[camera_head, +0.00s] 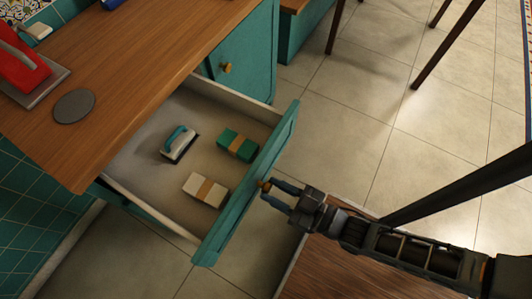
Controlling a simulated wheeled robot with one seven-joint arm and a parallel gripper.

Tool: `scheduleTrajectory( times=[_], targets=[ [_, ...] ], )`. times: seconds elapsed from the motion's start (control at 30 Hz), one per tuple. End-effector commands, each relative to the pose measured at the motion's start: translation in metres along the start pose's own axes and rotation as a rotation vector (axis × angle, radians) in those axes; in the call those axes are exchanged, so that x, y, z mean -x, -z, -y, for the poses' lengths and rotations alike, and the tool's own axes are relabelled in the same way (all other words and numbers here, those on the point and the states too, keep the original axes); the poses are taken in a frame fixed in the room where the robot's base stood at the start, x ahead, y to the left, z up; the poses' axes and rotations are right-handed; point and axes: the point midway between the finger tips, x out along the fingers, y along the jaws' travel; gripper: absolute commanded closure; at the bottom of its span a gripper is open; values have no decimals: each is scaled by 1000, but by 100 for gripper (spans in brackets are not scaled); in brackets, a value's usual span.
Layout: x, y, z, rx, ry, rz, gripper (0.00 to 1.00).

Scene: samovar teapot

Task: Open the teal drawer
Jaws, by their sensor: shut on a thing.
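The teal drawer (240,200) stands pulled out from under the wooden counter, with its inside in plain view. Its brass knob (264,184) is on the outer face of the teal front. My gripper (269,191) is at the front from the right, with its fingers closed around the knob. The gripper partly covers the knob.
Inside the drawer lie a brush-like block with a teal handle (180,141), a green banded bundle (237,145) and a white banded bundle (205,189). A teal cabinet door (243,60) is shut behind. Dark thin legs (440,50) stand on the tiled floor at the upper right.

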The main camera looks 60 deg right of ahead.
Motion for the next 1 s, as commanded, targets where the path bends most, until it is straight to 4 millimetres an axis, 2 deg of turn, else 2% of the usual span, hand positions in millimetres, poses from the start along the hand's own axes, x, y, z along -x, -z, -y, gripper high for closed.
scheduleTrajectory(
  times=[0.4, 0.43, 0.67, 0.9, 1.0],
  targets=[
    [2, 0, 0, 0, 0, -2, 100],
    [2, 0, 0, 0, 0, -2, 62],
    [2, 0, 0, 0, 0, -1, 40],
    [3, 0, 0, 0, 0, 0, 40],
    [10, -1, 0, 0, 0, 1, 40]
  ],
)
